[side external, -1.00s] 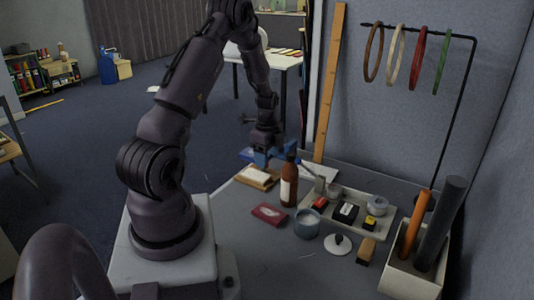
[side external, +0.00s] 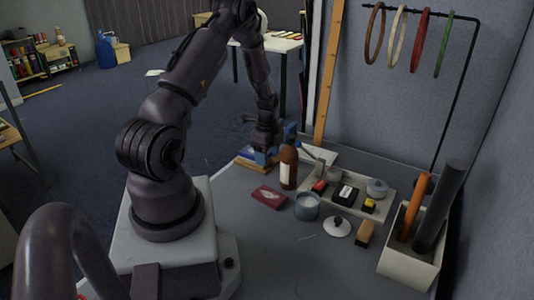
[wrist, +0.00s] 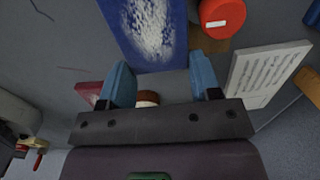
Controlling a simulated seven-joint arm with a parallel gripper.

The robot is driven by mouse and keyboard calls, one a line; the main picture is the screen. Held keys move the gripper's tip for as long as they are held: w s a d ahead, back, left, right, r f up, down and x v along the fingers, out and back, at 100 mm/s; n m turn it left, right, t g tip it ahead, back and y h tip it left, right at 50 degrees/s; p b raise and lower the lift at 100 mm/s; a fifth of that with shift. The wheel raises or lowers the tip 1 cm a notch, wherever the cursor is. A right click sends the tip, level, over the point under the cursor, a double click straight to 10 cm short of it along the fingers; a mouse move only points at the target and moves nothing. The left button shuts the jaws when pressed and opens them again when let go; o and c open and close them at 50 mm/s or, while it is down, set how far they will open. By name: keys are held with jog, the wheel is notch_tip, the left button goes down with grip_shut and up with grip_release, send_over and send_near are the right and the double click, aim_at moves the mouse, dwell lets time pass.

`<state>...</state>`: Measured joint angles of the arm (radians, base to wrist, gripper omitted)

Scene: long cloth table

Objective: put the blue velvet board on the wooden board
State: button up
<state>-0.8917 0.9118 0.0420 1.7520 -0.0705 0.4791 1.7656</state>
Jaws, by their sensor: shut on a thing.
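The blue velvet board (side external: 258,156) is at the far left end of the table, just above or on the wooden board (side external: 254,167); I cannot tell whether they touch. In the wrist view the blue velvet board (wrist: 150,30) is a flat dark-blue piece with a worn white patch, and its near edge lies between my fingers. My gripper (side external: 266,147) points down over the wooden board and is shut on the blue velvet board. Its two blue fingers (wrist: 161,80) stand well apart. Most of the wooden board is hidden under the blue one.
A brown bottle (side external: 288,167) stands close to the right of my gripper. A red box (side external: 269,196), a blue-grey cup (side external: 307,206) and a tray (side external: 335,203) of small items are nearer. A white card (wrist: 265,75) lies right of my fingers. A rack with rings rises behind.

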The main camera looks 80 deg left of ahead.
jog(key=shift+f, duration=0.25)
dwell(0.3)
jog(key=o, duration=1)
notch_tip(320, 180, up, 13)
